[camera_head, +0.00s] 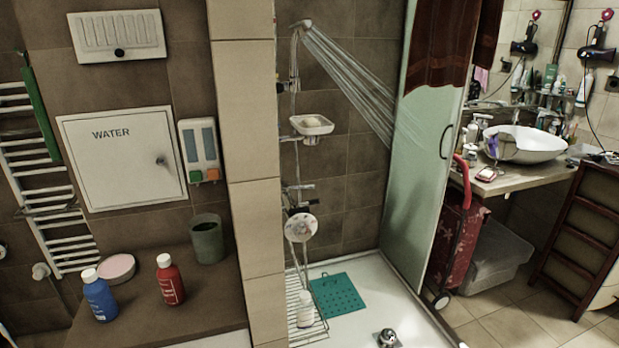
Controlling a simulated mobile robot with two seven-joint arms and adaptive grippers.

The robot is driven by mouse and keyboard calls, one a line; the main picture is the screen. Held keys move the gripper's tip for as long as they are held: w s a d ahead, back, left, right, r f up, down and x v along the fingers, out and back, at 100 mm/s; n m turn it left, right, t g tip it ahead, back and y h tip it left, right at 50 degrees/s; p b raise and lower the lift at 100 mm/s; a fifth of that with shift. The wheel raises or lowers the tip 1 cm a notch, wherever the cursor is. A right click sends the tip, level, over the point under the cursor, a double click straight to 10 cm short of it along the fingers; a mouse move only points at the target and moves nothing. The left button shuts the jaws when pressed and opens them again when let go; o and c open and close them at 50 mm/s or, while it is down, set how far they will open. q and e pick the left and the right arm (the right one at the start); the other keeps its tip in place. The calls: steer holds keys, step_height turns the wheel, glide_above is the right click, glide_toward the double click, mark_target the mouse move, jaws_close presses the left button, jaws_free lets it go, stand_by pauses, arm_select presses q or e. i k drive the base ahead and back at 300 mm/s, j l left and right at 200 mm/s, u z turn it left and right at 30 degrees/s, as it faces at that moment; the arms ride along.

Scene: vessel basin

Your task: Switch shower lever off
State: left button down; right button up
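The shower head (304,25) is on the tiled wall, and water sprays from it down to the right. Below the soap dish, a chrome fitting (298,187) sticks out from the wall. Just under it is a small dark and chrome part (300,206), with a round pale disc (301,228) below. Which of these is the shower lever I cannot tell for sure, as they are small and partly overlap. Neither of my grippers shows in the head view.
A tiled partition (249,130) stands left of the shower, beside a brown ledge (215,305) with a blue bottle (98,297), a red bottle (170,281) and a cup (207,240). A glass door (415,180) stands right. A teal mat (338,295) lies in the tray.

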mark_target(284, 188)
steer(key=i+l, duration=0.1)
steer(key=l, duration=0.35)
steer(key=i+l, duration=0.15)
steer(key=l, duration=0.3)
steer(key=i+l+u, duration=0.1)
steer(key=l, duration=0.35)
steer(key=i+l, duration=0.1)
steer(key=l, duration=0.4)
steer(key=i+l, duration=0.1)
steer(key=l, duration=0.35)
steer(key=i+l+u, duration=0.1)
steer(key=l, duration=0.35)
steer(key=i+l, duration=0.35)
steer(key=i, duration=0.15)
steer(key=i+l+u, duration=0.1)
steer(key=i+l, duration=0.25)
steer(key=i, duration=0.1)
